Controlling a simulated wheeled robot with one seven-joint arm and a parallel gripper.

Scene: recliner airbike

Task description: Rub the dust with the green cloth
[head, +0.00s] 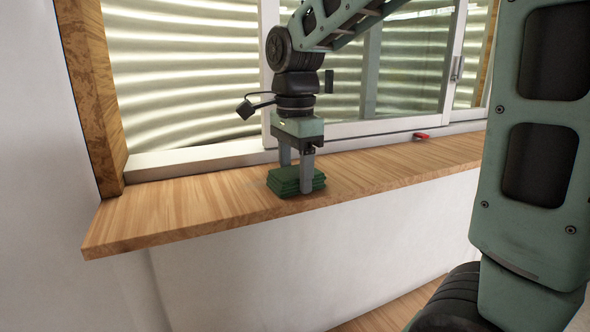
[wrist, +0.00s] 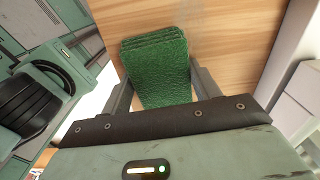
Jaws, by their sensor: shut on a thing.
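The green cloth (head: 283,186) is a folded, layered pad on the wooden window sill (head: 215,208) in the head view. My gripper (head: 296,182) points down over the sill and is shut on the cloth, with one finger on each side of it. In the wrist view the cloth (wrist: 158,62) sits between the two fingers (wrist: 163,88), its textured top facing the camera. The cloth appears to rest on the sill. A faint greyish patch (wrist: 190,15) shows on the wood just beyond the cloth; I cannot tell for sure that it is dust.
A small red object (head: 421,136) lies at the back of the sill on the right. The sliding window frame (head: 365,140) runs along the back, and a wooden post (head: 97,100) stands at the left end. The sill is bare on both sides of the cloth.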

